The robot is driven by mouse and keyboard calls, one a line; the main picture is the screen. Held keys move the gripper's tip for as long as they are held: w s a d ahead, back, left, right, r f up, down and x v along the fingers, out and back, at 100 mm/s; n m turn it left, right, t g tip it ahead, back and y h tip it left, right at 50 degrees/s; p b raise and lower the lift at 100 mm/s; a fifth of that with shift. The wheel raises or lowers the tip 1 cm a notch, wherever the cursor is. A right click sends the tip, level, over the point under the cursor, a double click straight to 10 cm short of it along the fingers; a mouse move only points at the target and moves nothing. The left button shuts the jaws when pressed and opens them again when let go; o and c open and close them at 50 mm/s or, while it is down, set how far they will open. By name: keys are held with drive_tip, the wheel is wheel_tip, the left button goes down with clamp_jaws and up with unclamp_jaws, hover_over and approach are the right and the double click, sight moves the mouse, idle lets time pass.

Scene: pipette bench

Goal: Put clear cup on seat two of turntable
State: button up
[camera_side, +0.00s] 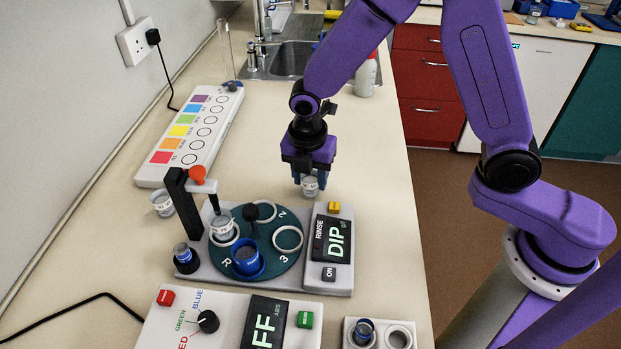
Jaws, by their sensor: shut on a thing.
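My gripper (310,176) points down and is shut on a small clear cup (310,187) with a pale label band. It holds the cup above the bench, behind and to the right of the turntable. The dark green turntable (272,262) carries white ring seats. Seat two (266,205), by the mark 2 at the back, looks empty, partly hidden by a black knob (251,213). The seat by the mark 3 (288,238) is empty. A blue cup (247,260) sits by the mark R. Another clear cup (222,228) sits in the left seat.
A black post with an orange knob (197,174) holds a probe over the left seat. The DIP panel (333,240) stands right of the turntable. A loose clear cup (162,204) is at left. A colour chart box (190,135) lies behind. Bench right of the gripper is clear.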

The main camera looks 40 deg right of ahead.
wheel_tip(320, 180, up, 2)
drive_tip(key=shift+r, duration=0.15)
drive_tip(key=s+d+r, duration=0.5)
drive_tip(key=s+r, duration=0.5)
drive_tip(key=s, duration=0.3)
drive_tip(key=w+a+r, duration=0.2)
drive_tip(key=a, duration=0.7)
drive_tip(key=w+a+f, duration=0.2)
drive_tip(key=w, duration=0.1)
drive_tip(key=w+a+f, duration=0.2)
drive_tip(key=w+f, duration=0.1)
drive_tip(key=w, duration=0.1)
drive_tip(key=w+a+f, duration=0.3)
drive_tip(key=w, duration=0.1)
drive_tip(key=shift+f, duration=0.2)
drive_tip(key=shift+w+a+f, duration=0.3)
drive_tip(key=shift+f, duration=1.8)
drive_tip(key=shift+f, duration=0.15)
